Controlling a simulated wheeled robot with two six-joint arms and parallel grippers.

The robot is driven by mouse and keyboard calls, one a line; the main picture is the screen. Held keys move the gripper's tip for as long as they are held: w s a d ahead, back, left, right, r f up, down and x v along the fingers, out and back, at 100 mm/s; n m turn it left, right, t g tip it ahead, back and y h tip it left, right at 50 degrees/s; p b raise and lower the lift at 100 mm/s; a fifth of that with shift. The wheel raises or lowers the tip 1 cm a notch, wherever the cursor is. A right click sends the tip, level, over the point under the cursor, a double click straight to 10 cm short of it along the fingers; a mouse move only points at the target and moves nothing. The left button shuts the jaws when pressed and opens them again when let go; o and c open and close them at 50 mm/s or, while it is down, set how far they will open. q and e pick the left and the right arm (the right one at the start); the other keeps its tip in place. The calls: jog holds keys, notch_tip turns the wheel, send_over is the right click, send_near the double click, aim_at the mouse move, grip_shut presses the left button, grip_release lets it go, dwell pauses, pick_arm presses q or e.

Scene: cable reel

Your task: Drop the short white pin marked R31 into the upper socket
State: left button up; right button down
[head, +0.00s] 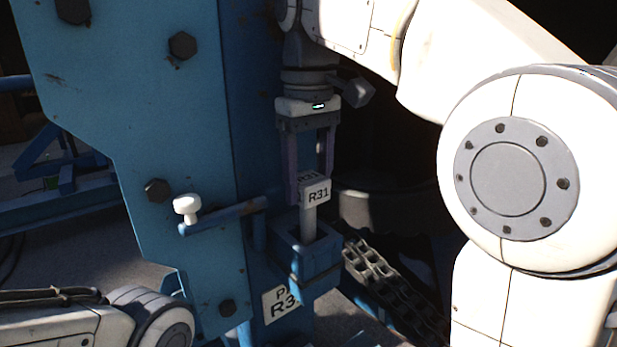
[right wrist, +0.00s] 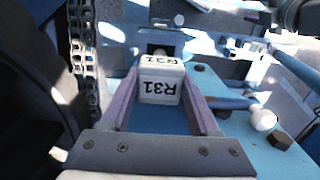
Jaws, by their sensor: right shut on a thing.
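The short white pin marked R31 (head: 317,192) hangs upright in my right gripper (head: 308,185), which is shut on its block-shaped head. Its shaft reaches down into the mouth of the blue square socket (head: 309,258); how deep it sits I cannot tell. In the right wrist view the pin's head (right wrist: 161,80) sits between the two purple fingers of my right gripper (right wrist: 162,100). A white plate with R3 partly readable (head: 281,304) is on the blue structure below the socket. The left gripper is not in view; only part of my left arm shows at the lower left.
A blue steel plate with dark bolts (head: 183,45) stands left of the socket. A blue bar with a white knob (head: 186,205) sticks out beside the socket. A chain (head: 372,268) runs to its right, and it also shows in the right wrist view (right wrist: 84,55).

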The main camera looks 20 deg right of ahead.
jog(key=shift+f+b, duration=1.8)
jog(key=shift+f, duration=0.8)
jog(key=shift+f, duration=0.25)
jog(key=shift+f, duration=0.3)
dwell(0.4)
jog(key=shift+c, duration=0.2)
grip_release()
